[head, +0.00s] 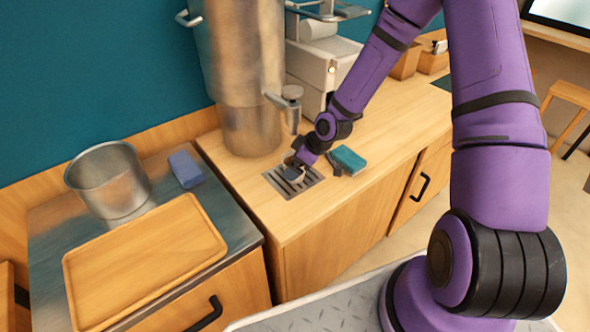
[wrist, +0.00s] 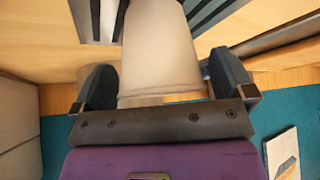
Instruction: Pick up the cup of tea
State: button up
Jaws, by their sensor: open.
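The cup of tea (wrist: 160,45) shows in the wrist view as a smooth beige, tapering body. It lies between the two dark fingers of my gripper (wrist: 163,72), one finger on each side. My gripper is open, and I cannot tell whether either finger touches the cup. Its contents are not visible. In the head view my gripper (head: 292,170) is low over the slotted drip grate (head: 311,177), below the tap (head: 291,100) of a tall metal urn. The cup cannot be made out there behind the gripper.
The metal urn (head: 245,70) stands just behind and left of my gripper. A teal-topped block (head: 348,159) lies close on the right. On the left counter are a metal pot (head: 108,180), a blue sponge (head: 185,168) and an empty wooden tray (head: 145,260). The counter front right of the grate is clear.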

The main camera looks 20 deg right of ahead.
jog(key=shift+w+a+f, duration=0.1)
jog(key=shift+a+f, duration=0.1)
jog(key=shift+f, duration=0.2)
jog(key=c, duration=0.8)
jog(key=shift+c, duration=0.3)
jog(key=shift+w+r, duration=0.1)
jog(key=shift+r, duration=0.15)
